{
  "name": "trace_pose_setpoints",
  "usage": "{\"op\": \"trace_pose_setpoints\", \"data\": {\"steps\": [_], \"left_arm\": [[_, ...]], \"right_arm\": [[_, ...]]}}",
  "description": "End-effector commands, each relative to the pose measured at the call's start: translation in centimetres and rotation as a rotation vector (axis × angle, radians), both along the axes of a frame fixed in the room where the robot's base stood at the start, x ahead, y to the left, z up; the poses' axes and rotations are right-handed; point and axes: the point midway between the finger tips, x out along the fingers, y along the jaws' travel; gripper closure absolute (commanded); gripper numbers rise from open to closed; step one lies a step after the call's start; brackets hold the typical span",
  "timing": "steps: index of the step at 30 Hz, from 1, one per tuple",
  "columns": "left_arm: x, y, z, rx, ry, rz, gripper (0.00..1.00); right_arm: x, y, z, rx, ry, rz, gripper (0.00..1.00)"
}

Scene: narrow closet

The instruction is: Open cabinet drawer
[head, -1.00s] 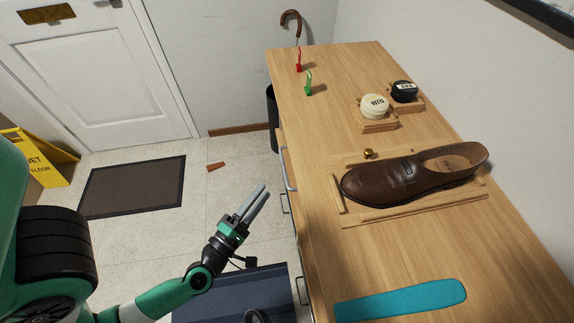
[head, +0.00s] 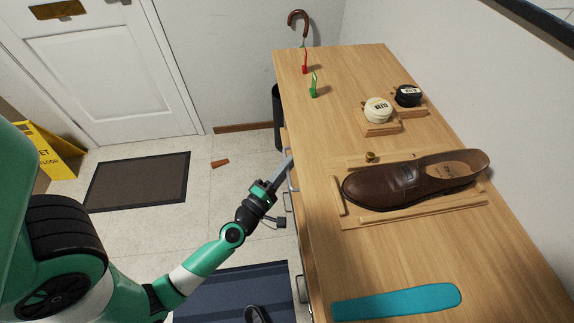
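The wooden cabinet (head: 345,105) runs along the right side, seen mostly from above, with its drawer fronts facing left. Metal drawer handles show on that front: one far handle (head: 293,182) and a lower one (head: 288,202), with another nearer (head: 302,289). No drawer looks clearly pulled out, as the front is seen at a steep angle. My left gripper (head: 287,165) is at the cabinet front, its fingertips close to the far handle. I cannot tell whether they touch it. The fingers overlap in this view, so their gap is hidden. My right gripper is not in view.
On the cabinet top are a brown shoe (head: 400,187), a teal shoehorn-like piece (head: 400,301), two polish tins (head: 377,110) (head: 408,96) and red (head: 305,64) and green (head: 313,86) items.

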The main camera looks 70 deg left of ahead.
Motion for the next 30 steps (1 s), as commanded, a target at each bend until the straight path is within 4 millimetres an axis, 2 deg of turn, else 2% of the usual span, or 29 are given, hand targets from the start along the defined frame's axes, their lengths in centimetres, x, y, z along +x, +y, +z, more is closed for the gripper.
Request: {"op": "trace_pose_setpoints", "data": {"steps": [1, 3, 30], "left_arm": [[-0.01, -0.01, 0.00, 0.000, 0.000, 0.000, 0.93], [-0.02, -0.01, 0.00, 0.000, 0.000, 0.000, 1.00], [-0.02, -0.02, 0.00, 0.000, 0.000, 0.000, 1.00]], "right_arm": [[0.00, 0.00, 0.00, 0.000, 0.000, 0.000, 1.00], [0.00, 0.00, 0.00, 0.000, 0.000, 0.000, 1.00], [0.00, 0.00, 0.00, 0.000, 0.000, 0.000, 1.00]]}}
